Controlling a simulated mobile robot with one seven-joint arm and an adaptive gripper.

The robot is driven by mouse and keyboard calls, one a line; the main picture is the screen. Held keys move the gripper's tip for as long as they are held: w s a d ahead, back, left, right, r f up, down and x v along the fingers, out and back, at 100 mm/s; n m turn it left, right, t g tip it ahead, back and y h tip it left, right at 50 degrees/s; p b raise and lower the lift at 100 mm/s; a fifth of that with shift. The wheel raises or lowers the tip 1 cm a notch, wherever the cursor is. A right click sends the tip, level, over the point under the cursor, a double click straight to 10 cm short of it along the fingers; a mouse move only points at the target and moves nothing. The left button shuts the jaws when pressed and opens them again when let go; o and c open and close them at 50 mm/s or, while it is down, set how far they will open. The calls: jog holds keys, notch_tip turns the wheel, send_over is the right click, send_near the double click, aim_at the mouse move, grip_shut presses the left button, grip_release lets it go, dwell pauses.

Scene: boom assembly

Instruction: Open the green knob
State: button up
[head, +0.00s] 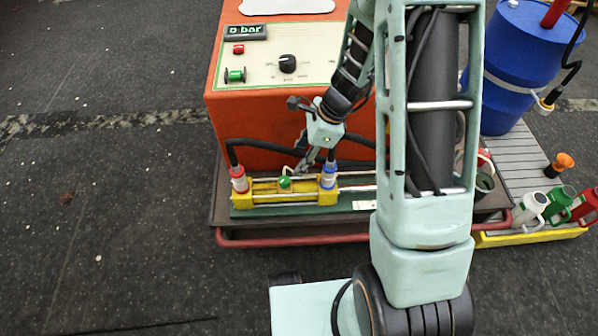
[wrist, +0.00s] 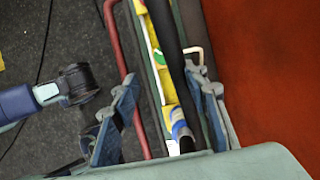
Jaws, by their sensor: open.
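A small green knob (head: 284,182) stands on the yellow block (head: 265,196) of the low assembly in front of the orange cabinet. My gripper (head: 304,163) is just behind and right of the knob, apart from it and pointing down. In the wrist view my gripper (wrist: 162,80) has its two fingers spread, with a black hose and part of the yellow block (wrist: 168,85) showing between them. A green patch (wrist: 159,58) shows on the yellow part there; I cannot tell whether it is the knob. Nothing is held.
Red-white (head: 239,180) and blue-white (head: 328,177) hose connectors flank the knob. The orange cabinet (head: 260,125) rises close behind, its panel bearing another green knob (head: 235,75). A blue barrel (head: 520,60) and several jugs stand at the right. The floor at left is clear.

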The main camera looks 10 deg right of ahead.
aim_at(285, 180)
jog(key=shift+m, duration=0.4)
jog(key=b+x, duration=0.2)
jog(key=x, duration=0.3)
jog(key=b+x, duration=0.2)
jog(key=x, duration=0.3)
jog(key=shift+w+a+f, duration=0.1)
jog(key=shift+w+f, duration=0.15)
jog(key=shift+f, duration=0.15)
grip_shut()
